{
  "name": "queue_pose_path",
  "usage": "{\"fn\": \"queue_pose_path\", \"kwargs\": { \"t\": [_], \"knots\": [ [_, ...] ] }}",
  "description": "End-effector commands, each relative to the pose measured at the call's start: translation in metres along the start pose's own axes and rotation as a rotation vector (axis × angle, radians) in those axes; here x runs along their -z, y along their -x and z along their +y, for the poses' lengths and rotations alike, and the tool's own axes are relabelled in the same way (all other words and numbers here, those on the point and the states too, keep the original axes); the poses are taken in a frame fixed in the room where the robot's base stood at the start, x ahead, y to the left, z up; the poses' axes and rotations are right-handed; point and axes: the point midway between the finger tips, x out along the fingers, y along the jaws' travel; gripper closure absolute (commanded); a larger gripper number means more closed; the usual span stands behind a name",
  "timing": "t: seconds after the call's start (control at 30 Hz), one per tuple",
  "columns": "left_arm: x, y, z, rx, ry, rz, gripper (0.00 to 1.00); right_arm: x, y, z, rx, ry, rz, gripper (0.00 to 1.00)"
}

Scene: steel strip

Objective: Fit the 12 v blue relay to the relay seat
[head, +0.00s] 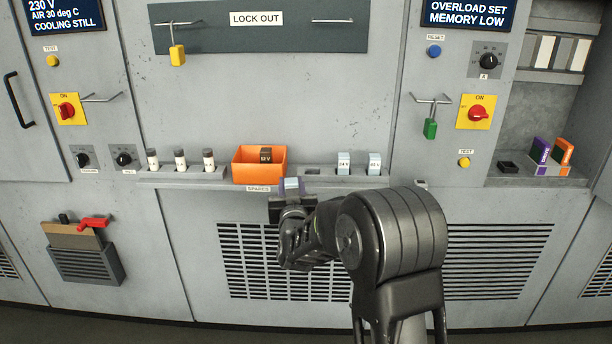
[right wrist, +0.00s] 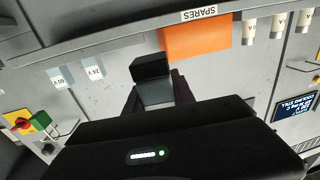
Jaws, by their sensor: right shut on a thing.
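My right gripper (head: 291,197) is shut on a small block with a light blue-grey face (head: 291,184), taken as the blue relay; its label cannot be read. It is held in front of the middle shelf, just below and right of the orange bin. In the right wrist view the relay (right wrist: 155,93) sits between the dark fingers, partly hidden. A small black open socket (head: 508,167), which looks like the relay seat, is on the right shelf, left of a purple module (head: 540,151). A flat dark spot (head: 312,170) lies on the middle shelf. My left gripper is out of view.
Two pale blue relays (head: 344,162) (head: 374,162) stand on the middle shelf. The orange bin (head: 247,172), marked SPARES, holds a brown block (head: 266,155). Several fuses (head: 180,160) stand left of it. An orange module (head: 563,152) and a green padlock (head: 430,128) are at right.

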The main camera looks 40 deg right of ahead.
Motion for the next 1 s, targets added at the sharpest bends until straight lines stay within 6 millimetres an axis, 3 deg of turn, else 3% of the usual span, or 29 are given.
{"fn": "queue_pose_path", "kwargs": {
  "t": [0.27,0.5,0.6,0.8,1.0],
  "knots": [
    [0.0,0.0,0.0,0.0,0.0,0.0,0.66,-0.036,0.042,-0.068,0.167,0.019,0.004,1.0],
    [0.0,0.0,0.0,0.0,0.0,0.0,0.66,-0.087,0.111,-0.145,0.391,0.012,0.004,1.0],
    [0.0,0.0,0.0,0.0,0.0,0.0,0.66,-0.104,0.137,-0.166,0.462,0.0,0.002,1.0],
    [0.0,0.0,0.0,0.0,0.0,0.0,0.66,-0.118,0.16,-0.182,0.521,-0.016,0.002,1.0],
    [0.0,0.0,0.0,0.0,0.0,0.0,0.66,-0.119,0.161,-0.183,0.524,-0.017,0.003,1.0]
  ]
}}
